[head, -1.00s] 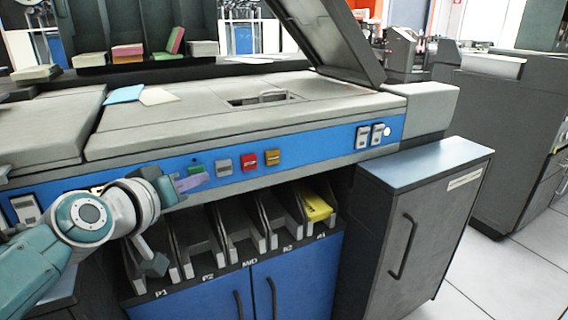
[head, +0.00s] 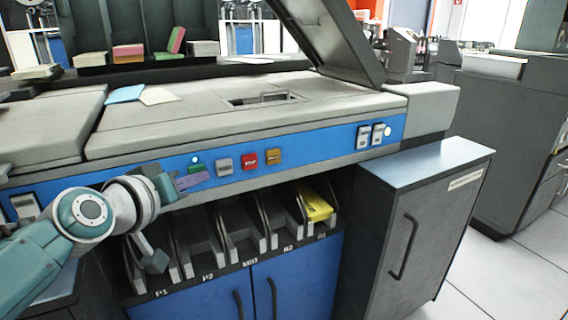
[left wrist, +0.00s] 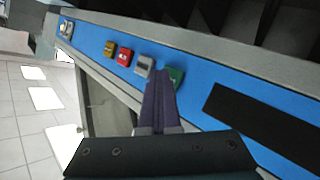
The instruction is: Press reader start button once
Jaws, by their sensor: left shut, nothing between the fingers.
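The reader's blue front panel (head: 320,149) carries a row of buttons. The green button (head: 197,167) is leftmost in the row, with a small lit lamp (head: 195,159) above it. My left gripper (head: 200,178) is shut and empty, its purple fingers just below the green button and partly covering it. In the left wrist view the fingertips (left wrist: 160,76) overlap one edge of the green button (left wrist: 176,77); I cannot tell whether they touch it. Grey (head: 224,165), red (head: 249,159) and amber (head: 273,157) buttons sit to its right. My right gripper is not in view.
Card pockets (head: 244,233) lie open below the panel; the rightmost holds a yellow card stack (head: 318,207). A raised dark lid (head: 330,40) stands at the back. Two grey switches (head: 370,136) sit at the panel's right end. A dark cabinet (head: 385,250) stands at right.

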